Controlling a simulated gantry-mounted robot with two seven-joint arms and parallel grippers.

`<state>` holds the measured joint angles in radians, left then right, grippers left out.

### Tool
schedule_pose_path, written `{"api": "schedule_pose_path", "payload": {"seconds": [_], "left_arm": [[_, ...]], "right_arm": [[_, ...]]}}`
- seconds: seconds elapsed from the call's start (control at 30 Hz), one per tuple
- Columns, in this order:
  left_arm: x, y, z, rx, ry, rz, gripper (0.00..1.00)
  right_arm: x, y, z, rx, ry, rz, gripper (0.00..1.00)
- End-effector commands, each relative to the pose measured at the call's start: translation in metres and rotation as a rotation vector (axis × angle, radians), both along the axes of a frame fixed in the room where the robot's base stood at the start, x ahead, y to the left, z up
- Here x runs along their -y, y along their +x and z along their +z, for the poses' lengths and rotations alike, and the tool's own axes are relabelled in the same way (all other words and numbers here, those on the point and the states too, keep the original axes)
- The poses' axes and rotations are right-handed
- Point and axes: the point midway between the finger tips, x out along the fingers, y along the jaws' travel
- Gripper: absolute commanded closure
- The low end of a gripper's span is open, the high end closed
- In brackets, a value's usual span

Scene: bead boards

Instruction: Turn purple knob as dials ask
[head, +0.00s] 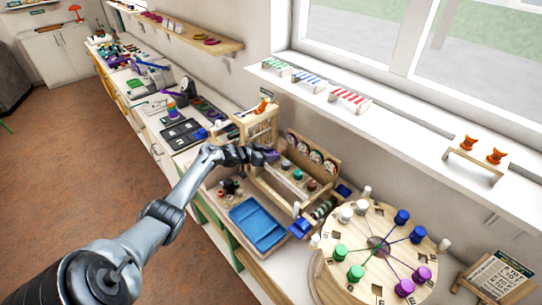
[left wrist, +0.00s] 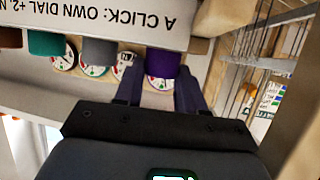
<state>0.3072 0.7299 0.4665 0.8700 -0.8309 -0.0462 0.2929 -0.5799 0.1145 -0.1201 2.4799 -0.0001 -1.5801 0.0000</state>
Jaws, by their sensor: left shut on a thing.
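The purple knob (left wrist: 162,62) sits at the end of a row of knobs, between the two fingers of my left gripper (left wrist: 160,88), which is shut on it. In the head view the left gripper (head: 264,157) reaches the wooden dial stand (head: 265,187) from the left, and a bit of purple (head: 271,156) shows at its fingertips. A grey knob (left wrist: 97,52), a teal knob (left wrist: 45,43) and a brown knob (left wrist: 10,37) stand beside it. Round white dials (head: 316,157) line the stand's back; their pointers are too small to read. My right gripper is not in view.
A printed strip (left wrist: 90,18) starting "A CLICK: OWN DIAL +2" shows upside down by the knobs. A wooden frame with wires (left wrist: 262,60) stands close beside the gripper. A blue tray (head: 257,224) and a round pegged board (head: 340,262) are nearer the front.

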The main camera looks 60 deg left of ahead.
Motion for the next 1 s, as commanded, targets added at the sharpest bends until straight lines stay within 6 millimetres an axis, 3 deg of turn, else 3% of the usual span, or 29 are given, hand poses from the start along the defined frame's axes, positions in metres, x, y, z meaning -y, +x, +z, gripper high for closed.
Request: {"api": "schedule_pose_path", "payload": {"seconds": [0.17, 0.2, 0.27, 0.67, 1.0], "left_arm": [[0.0, 0.0, 0.0, -0.001, 0.0, 0.002, 0.91], [0.0, 0.0, 0.0, -0.001, 0.001, 0.002, 0.56], [0.0, 0.0, 0.0, -0.001, 0.001, 0.002, 0.5], [0.0, -0.004, 0.001, -0.001, 0.0, 0.001, 0.5], [-0.001, -0.04, 0.016, -0.003, 0.003, 0.001, 0.5]], "right_arm": [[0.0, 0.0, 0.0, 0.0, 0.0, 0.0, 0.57], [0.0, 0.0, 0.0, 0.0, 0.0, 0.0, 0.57], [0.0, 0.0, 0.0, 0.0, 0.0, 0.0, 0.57], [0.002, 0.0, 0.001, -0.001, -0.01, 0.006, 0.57], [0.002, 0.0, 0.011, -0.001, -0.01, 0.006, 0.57]]}}
